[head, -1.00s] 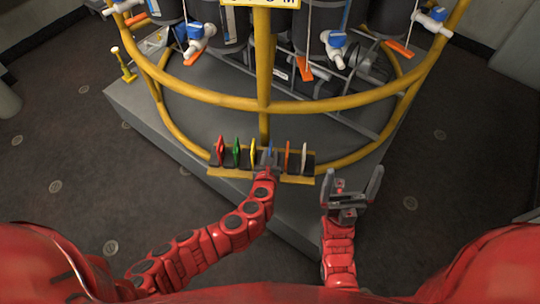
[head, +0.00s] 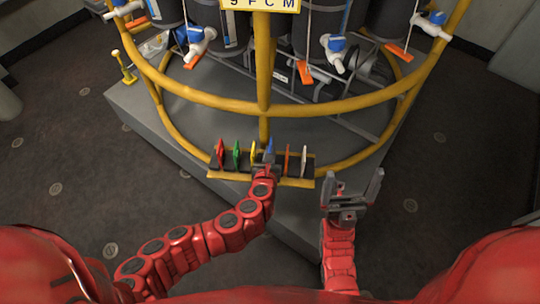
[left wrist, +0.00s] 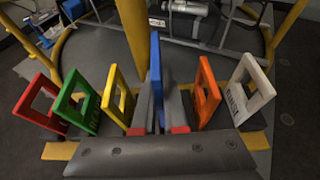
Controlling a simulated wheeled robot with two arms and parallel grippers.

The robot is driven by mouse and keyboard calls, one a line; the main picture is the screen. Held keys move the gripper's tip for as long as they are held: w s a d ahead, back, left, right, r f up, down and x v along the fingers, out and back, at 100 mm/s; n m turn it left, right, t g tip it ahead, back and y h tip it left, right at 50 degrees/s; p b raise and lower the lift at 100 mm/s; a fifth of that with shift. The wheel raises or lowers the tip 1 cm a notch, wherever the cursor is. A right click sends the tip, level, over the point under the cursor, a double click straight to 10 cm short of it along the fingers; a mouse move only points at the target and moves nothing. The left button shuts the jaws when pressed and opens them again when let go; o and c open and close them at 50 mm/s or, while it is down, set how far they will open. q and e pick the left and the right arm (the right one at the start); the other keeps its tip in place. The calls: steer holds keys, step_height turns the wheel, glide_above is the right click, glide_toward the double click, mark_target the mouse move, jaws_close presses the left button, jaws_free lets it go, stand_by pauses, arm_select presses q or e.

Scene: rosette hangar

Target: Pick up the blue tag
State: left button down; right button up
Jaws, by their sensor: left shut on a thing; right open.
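The blue tag (head: 269,146) is at the yellow rack (head: 296,181) on the front of the frame. In the left wrist view the blue tag (left wrist: 155,68) stands upright, edge-on, between my left gripper's fingers (left wrist: 160,112). My left gripper (head: 266,162) is shut on it, and the fingers hide its lower part. I cannot tell whether the tag's bottom is clear of the rack. My right gripper (head: 353,188) is open and empty, to the right of the rack.
Red (left wrist: 38,102), green (left wrist: 78,103) and yellow (left wrist: 117,97) tags stand to the left of the blue tag. Orange (left wrist: 206,94) and white (left wrist: 248,90) tags stand to the right. A yellow rail (head: 225,102) curves behind the rack. Dark cylinders (head: 320,32) with valves stand further back.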

arm_select(q)
steer(key=s+r+b, duration=0.1)
steer(key=s+b, duration=0.1)
steer(key=s, duration=1.3)
steer(key=shift+s+b, duration=0.35)
steer(key=shift+b, duration=0.05)
